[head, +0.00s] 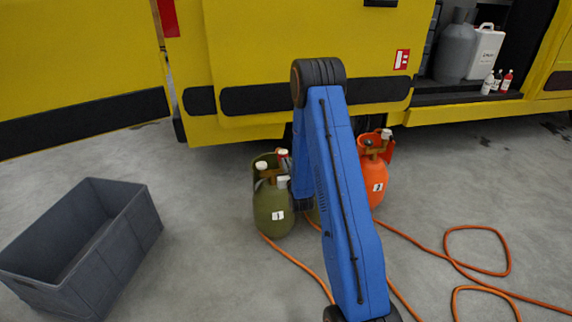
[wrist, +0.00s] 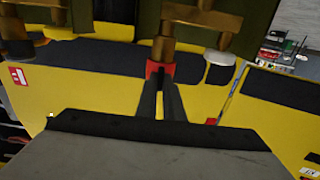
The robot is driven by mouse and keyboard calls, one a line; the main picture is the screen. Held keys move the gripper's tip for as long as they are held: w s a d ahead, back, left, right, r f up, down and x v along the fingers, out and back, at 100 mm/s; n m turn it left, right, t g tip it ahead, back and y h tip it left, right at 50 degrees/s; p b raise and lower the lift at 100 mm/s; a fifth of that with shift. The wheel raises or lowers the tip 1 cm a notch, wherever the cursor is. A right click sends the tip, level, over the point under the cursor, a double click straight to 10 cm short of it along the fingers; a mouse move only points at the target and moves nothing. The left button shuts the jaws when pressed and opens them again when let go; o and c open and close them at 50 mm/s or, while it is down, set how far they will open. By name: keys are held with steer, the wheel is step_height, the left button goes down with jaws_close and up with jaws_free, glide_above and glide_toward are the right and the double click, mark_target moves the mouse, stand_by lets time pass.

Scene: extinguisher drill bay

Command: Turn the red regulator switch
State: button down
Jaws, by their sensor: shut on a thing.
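In the wrist view, the red regulator switch (wrist: 153,67) sits at the end of a brass valve fitting (wrist: 164,45). My gripper (wrist: 161,80) has its two dark fingers closed on the switch, one on each side. The fingers hide part of it. In the head view, an olive gas cylinder (head: 272,210) with a number label stands upright on the floor by the yellow vehicle, with white-capped brass fittings on top. My blue arm reaches down beside it and hides part of the area. My fingertips cannot be made out there.
An orange cylinder (head: 378,172) stands just right of my arm. Orange hoses (head: 440,258) lie across the floor on the right. A grey crate (head: 130,245) sits at the left. The yellow vehicle (head: 260,45) closes off the back. Floor between crate and cylinders is clear.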

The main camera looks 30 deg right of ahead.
steer(key=shift+m, duration=0.3)
steer(key=shift+d+f+m, duration=0.1)
steer(key=shift+m, duration=4.2)
steer(key=shift+d+f+m, duration=0.1)
steer(key=shift+m, duration=4.2)
steer(key=c, duration=1.9)
jaws_free()
steer(key=shift+o, duration=0.2)
